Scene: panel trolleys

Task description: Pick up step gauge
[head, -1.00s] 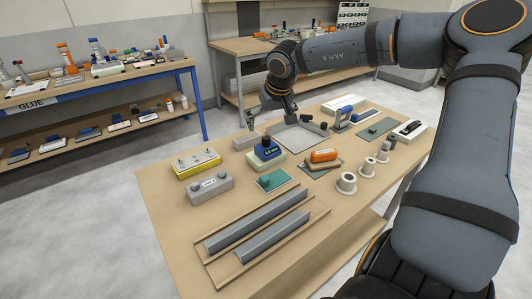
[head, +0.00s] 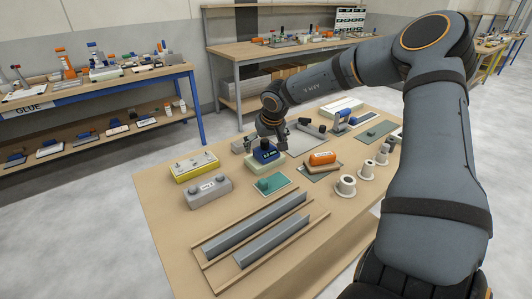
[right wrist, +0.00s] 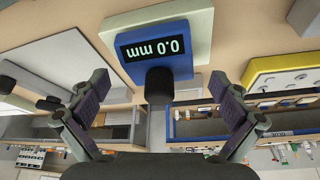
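The step gauge appears to be the blue block with a digital display (head: 267,155) on a pale green base, standing on the wooden table. In the right wrist view its display (right wrist: 155,44) reads 0.0 mm upside down. A black knob (right wrist: 160,84) sticks out from it towards my gripper. My right gripper (head: 267,139) is right at the top of the gauge in the head view, and partly hides it. In the wrist view my right gripper (right wrist: 160,108) is open, with one finger on each side of the knob and clear gaps to both. My left gripper is not in view.
Close by stand a yellow box (head: 195,168), a grey box (head: 208,191), a green plate (head: 273,184) and an orange block (head: 322,158). White flanged rings (head: 346,185) stand to the right. Grey rails (head: 255,226) lie in front. The table's front left corner is bare.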

